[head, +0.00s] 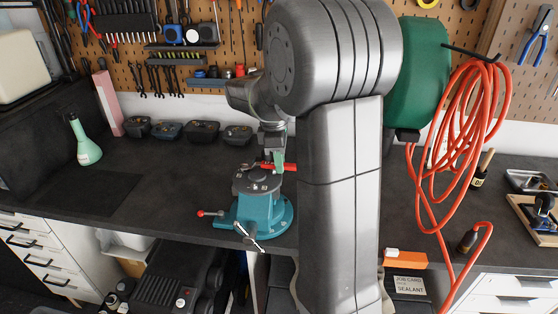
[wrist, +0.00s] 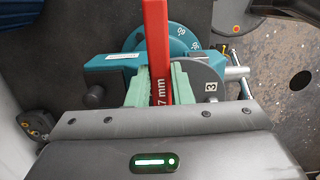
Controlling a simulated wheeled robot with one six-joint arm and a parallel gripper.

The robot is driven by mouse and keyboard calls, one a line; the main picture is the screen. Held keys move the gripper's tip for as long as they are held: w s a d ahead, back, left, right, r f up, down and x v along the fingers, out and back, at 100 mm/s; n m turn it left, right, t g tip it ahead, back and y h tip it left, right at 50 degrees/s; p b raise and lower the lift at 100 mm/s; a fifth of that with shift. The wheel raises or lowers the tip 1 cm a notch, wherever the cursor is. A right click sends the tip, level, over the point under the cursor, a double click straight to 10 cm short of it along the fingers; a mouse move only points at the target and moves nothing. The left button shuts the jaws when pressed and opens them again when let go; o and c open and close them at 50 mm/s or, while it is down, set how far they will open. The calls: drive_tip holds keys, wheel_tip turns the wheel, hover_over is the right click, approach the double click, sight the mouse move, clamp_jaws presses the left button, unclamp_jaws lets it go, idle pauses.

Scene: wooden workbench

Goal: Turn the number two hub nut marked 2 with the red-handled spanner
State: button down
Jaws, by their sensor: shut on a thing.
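The red-handled spanner (wrist: 156,35) is between the pale green fingers of my gripper (wrist: 159,85), which is shut on its handle. Part of a marking ending in "7 mm" shows on the handle. In the head view, the red of the spanner (head: 290,167) shows beside my gripper (head: 277,160), just above the grey hub (head: 257,182) on the teal vise (head: 268,215). In the wrist view, a grey round face marked 3 (wrist: 210,87) lies right of the fingers. The nut marked 2 cannot be made out, and the spanner's working end is not clearly visible.
A green bottle (head: 84,142) and several dark bins (head: 203,132) stand behind left. An orange hose (head: 465,110) hangs at right. The bench (head: 165,180) left of the vise is clear.

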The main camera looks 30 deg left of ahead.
drive_tip(key=shift+w+a+f+n, duration=0.15)
drive_tip(key=shift+w+n, duration=0.25)
drive_tip(key=shift+n, duration=0.1)
drive_tip(key=shift+w+a+f+n, duration=0.1)
drive_tip(key=shift+w+a+n, duration=0.4)
drive_tip(key=shift+w+n, duration=0.5)
drive_tip(key=shift+n, duration=0.3)
drive_tip(key=shift+w+a+n, duration=0.6)
drive_tip(key=shift+a+n, duration=0.05)
drive_tip(key=shift+n, duration=0.35)
drive_tip(key=shift+t, duration=0.3)
